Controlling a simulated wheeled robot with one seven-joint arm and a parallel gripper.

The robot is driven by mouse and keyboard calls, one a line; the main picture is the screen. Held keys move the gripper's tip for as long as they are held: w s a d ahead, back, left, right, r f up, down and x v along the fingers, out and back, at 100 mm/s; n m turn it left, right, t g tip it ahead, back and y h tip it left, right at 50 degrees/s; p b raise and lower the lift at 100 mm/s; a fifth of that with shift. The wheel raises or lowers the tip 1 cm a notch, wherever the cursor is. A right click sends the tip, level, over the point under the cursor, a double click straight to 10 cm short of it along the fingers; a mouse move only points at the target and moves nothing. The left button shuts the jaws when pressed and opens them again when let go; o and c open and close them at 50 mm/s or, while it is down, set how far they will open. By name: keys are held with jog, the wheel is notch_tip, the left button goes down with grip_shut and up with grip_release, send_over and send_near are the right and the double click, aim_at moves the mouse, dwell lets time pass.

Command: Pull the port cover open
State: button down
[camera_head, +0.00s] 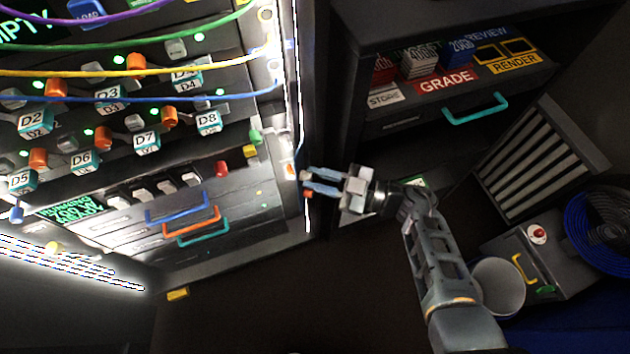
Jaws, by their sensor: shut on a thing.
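My gripper (307,182) reaches in from the right to the bright right edge of the rack (303,120). Its two pale blue fingers point left and are shut on a small part at that edge, which looks like the port cover. The fingers and the glare hide most of this part, so I cannot tell how far open it is. Small orange bits show beside the fingertips.
The rack front has labelled cubes, coloured cables and drawers with blue, orange and teal handles (195,230). A dark shelf with a teal-handled drawer (475,108) stands behind. A slatted crate (540,160) and a white bin (498,287) are at right. The floor below my gripper is clear.

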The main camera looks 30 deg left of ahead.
dwell(0.5)
jog(key=c, duration=1)
grip_release()
jog(key=shift+v, duration=3.9)
jog(key=shift+w, duration=0.1)
jog(key=shift+c, duration=0.4)
